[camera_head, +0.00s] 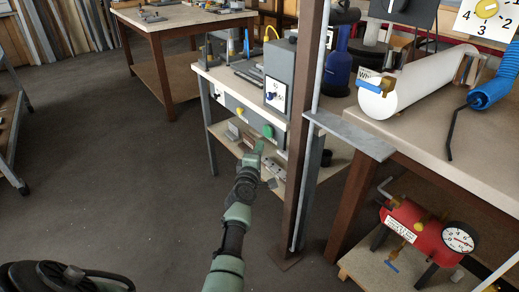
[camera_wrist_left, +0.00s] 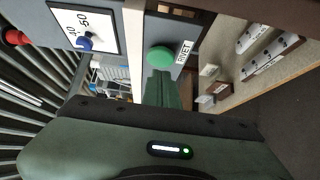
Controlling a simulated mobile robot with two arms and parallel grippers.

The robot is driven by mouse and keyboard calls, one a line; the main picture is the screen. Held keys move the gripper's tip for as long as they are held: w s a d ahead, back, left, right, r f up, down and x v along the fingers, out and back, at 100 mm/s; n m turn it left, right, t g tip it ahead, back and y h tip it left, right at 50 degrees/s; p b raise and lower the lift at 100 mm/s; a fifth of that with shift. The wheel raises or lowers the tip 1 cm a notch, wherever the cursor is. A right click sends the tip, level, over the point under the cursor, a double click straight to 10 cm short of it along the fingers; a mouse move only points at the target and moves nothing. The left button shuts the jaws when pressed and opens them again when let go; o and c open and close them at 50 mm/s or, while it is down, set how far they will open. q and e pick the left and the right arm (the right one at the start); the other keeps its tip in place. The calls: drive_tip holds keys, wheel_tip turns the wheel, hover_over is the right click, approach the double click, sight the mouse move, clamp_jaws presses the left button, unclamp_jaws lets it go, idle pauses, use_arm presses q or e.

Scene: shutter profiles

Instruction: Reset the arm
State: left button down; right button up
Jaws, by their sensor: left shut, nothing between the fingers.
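My left gripper (camera_head: 259,147) reaches from the bottom of the head view to the front of the machine on the middle bench. Its green fingers are together and empty, and they also show in the left wrist view (camera_wrist_left: 161,88). A round green button (camera_head: 268,131) is just beyond the fingertips; in the left wrist view the button (camera_wrist_left: 160,58) sits right at their ends. I cannot tell whether they touch it. A small white label (camera_wrist_left: 183,52) is beside the button. My right gripper is not in view.
A dial panel (camera_head: 275,93) is above the button, and a red knob (camera_wrist_left: 17,37) shows in the left wrist view. A brown post (camera_head: 302,120) stands close right of my arm. A red tank (camera_head: 425,233) sits low at right. The floor (camera_head: 110,160) at left is clear.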

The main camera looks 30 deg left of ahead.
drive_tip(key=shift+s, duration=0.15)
